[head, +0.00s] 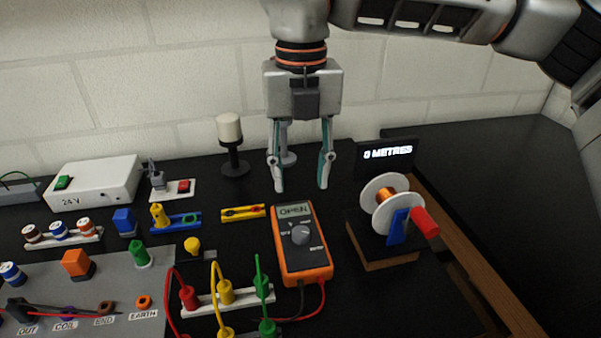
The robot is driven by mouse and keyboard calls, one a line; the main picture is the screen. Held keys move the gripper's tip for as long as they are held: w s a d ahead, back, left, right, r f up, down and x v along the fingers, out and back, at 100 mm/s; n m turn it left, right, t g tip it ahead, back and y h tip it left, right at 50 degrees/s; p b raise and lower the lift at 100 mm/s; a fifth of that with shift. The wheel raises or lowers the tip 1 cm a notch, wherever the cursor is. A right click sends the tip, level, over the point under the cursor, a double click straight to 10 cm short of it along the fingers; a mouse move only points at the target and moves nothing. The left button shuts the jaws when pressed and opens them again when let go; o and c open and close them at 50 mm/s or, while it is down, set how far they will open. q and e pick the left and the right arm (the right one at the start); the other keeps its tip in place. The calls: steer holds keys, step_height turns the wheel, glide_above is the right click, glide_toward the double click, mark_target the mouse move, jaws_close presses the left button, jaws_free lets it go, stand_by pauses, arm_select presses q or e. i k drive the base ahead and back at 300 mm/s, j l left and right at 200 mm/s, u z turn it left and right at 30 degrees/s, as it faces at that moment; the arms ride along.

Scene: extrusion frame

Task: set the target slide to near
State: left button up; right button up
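My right gripper (298,187) hangs fingers-down in the upper middle of the head view, open and empty. Its fingertips are behind and above the orange multimeter (318,270), with nothing between them. My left gripper is not in view. No part is labelled as the target slide, so I cannot tell which it is. A yellow bar (230,214) with small dark and red parts lies left of the multimeter. A blue bar (187,226) with a green ring lies further left. A display reading "0 METRES" (388,152) stands behind a white reel (377,188).
The reel has a red handle (425,222) and a blue support. A dark lamp stand (235,168) with a white top stands left of the gripper. Terminal posts with arched leads (222,291) stand at front. A white 24 V box (95,183) is at left. The far right black surface is clear.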

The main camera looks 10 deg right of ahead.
mark_target(193, 253)
steer(key=k, duration=1.5)
